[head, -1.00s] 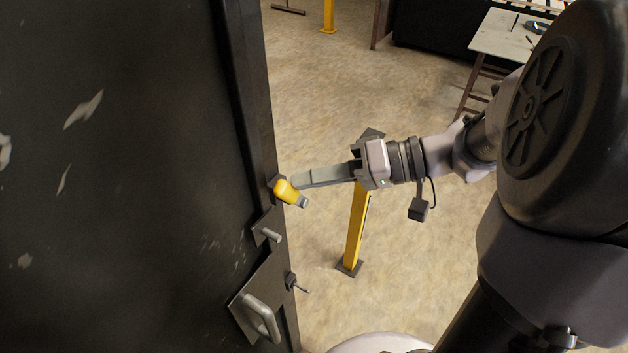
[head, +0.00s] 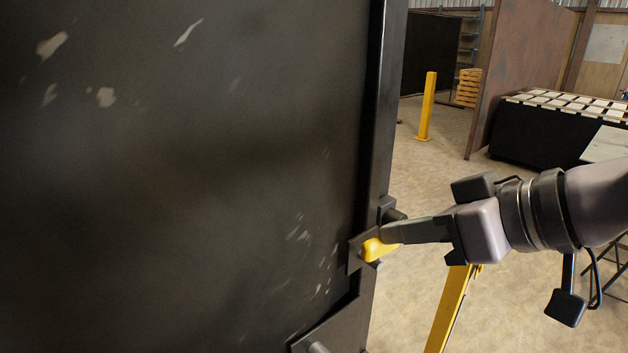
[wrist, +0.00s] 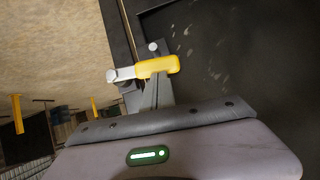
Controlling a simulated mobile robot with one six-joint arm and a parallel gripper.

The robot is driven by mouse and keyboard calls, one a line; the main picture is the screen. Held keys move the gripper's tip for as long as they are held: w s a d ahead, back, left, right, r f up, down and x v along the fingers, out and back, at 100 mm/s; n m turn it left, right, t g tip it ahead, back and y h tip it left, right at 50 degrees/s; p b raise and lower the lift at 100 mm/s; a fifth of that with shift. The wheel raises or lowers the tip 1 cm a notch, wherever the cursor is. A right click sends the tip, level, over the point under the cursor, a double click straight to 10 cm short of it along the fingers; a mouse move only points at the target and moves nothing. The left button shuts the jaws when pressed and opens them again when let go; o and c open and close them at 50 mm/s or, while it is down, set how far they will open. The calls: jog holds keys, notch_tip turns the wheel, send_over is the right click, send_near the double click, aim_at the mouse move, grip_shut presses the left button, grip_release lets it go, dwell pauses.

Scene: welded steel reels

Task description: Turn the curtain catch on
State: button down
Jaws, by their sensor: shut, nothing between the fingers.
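The curtain catch is a small yellow lever (head: 378,249) at the free edge of a dark, scuffed panel (head: 200,150). In the wrist view the yellow lever (wrist: 160,67) lies nearly level, with a pale metal end on its left. My gripper (head: 388,235) reaches in from the right with its fingers shut and empty. Its fingertips appear at the lever, overlapping its upper side in the head view. In the wrist view the fingertips (wrist: 158,82) end just below the lever; whether they touch it I cannot tell. The fingers hide part of the lever in the head view.
A dark plate (head: 323,333) with a fitting is on the panel below the catch. A yellow post (head: 449,310) stands behind my gripper, and another (head: 427,105) farther back. A dark table (head: 545,135) is at the right. Open floor lies between.

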jog(key=shift+s+a+f+n+h+b, duration=0.2)
jog(key=shift+f+n+h+b, duration=0.25)
jog(key=shift+b, duration=0.85)
